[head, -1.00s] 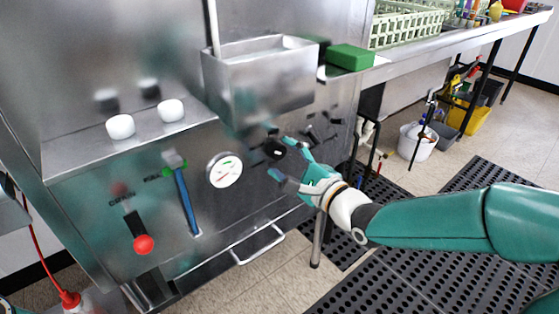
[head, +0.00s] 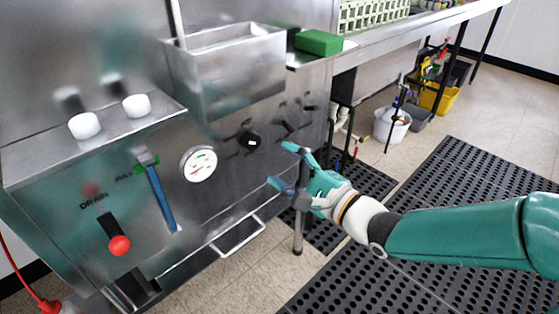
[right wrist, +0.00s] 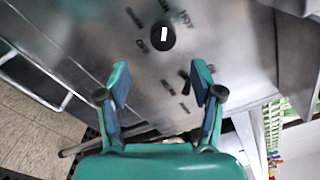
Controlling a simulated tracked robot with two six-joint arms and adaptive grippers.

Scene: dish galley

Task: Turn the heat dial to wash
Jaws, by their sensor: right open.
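The heat dial (head: 249,139) is a round black knob on the steel front panel, right of the white gauge. It also shows in the right wrist view (right wrist: 162,36), with a white mark that runs nearly straight up and down in that picture. My left gripper is out of view.
Left of the dial are a gauge (head: 199,164), a blue lever (head: 162,198) and a red-ended drain lever (head: 119,244). A steel box (head: 230,72) juts out above the dial. Small dark switches (head: 288,127) sit right of it. A bar handle (head: 238,238) protrudes below.

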